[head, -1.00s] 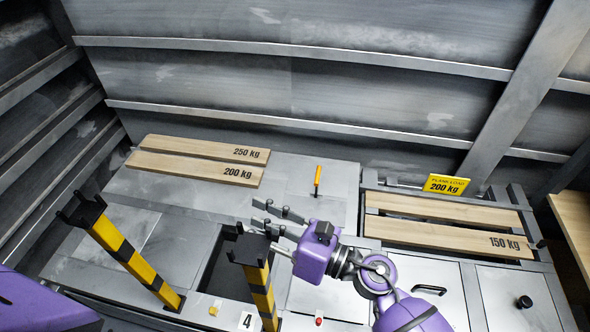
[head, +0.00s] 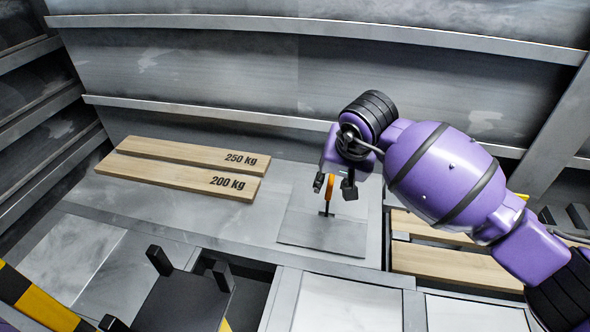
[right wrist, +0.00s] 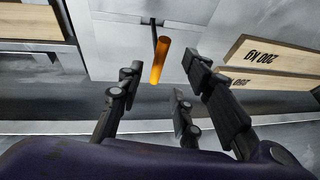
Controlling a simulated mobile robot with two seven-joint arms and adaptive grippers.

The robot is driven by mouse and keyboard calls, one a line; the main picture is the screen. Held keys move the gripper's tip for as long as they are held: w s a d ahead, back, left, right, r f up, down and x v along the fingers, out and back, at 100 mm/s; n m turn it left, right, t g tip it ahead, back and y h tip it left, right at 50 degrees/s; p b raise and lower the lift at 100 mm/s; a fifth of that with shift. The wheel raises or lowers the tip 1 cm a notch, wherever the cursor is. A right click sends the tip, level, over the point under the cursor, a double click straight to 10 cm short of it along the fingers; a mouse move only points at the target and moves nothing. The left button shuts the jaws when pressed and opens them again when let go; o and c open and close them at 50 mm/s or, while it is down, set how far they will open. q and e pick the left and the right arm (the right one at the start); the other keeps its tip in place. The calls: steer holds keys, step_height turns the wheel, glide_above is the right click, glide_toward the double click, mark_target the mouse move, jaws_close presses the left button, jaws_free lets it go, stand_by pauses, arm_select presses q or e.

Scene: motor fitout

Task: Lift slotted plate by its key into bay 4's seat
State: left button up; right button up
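The slotted plate (head: 305,234) is a grey square lying flat on the grey deck. Its key stands upright from it, with a dark stem and an orange handle (head: 329,187). The handle also shows in the right wrist view (right wrist: 161,60). My right gripper (head: 334,185) is open, with its fingers spread on either side of the handle. I cannot tell whether a finger touches it. A dark opening (head: 252,292), apparently bay 4, lies nearer than the plate, partly hidden by a black post top. Its number label and seat are not visible. My left gripper is out of view.
The black forked post top (head: 182,302) stands in front of the opening. A yellow-black striped post (head: 38,305) is at lower left. Planks marked 250 kg (head: 190,152) and 200 kg (head: 180,175) lie left of the plate. More planks (head: 450,264) lie right.

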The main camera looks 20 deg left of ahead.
mark_target(330, 185)
steer(key=b+x, duration=0.1)
steer(key=x, duration=0.1)
steer(key=b+x, duration=0.1)
steer(key=x, duration=0.2)
steer(key=shift+d+f+b, duration=0.15)
steer(key=shift+f+b, duration=0.15)
steer(key=shift+f, duration=0.1)
steer(key=shift+w+f, duration=0.2)
steer(key=shift+r, duration=0.15)
jaws_close()
steer(key=shift+r, duration=0.1)
